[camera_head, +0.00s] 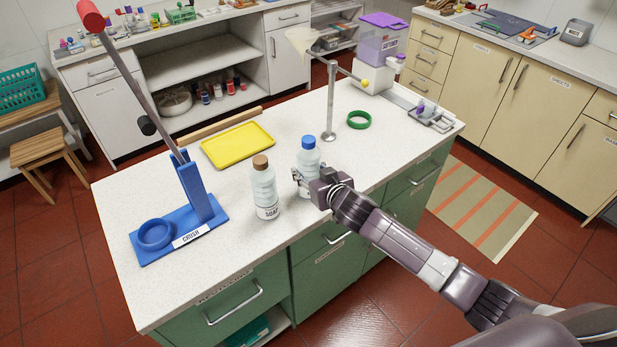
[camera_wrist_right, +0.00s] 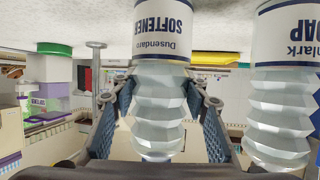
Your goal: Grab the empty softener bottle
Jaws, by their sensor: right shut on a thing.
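The softener bottle (camera_head: 308,157) is clear and ribbed with a blue cap, and stands upright on the white counter. In the right wrist view, which is upside down, the softener bottle (camera_wrist_right: 161,92) shows its SOFTENER label and sits between the two fingers. My right gripper (camera_head: 304,181) is shut on the softener bottle. A similar soap bottle (camera_head: 264,190) with a brown cap stands just left of it, apart from the gripper. The soap bottle also shows in the right wrist view (camera_wrist_right: 283,100). My left gripper is not in view.
On the counter (camera_head: 225,253), a yellow tray (camera_head: 238,145) lies behind the bottles. A blue crush press (camera_head: 180,225) stands at left. A metal stand (camera_head: 329,110), a green ring (camera_head: 358,120) and a purple-lidded dispenser (camera_head: 378,45) stand at the back right. The counter's front edge is clear.

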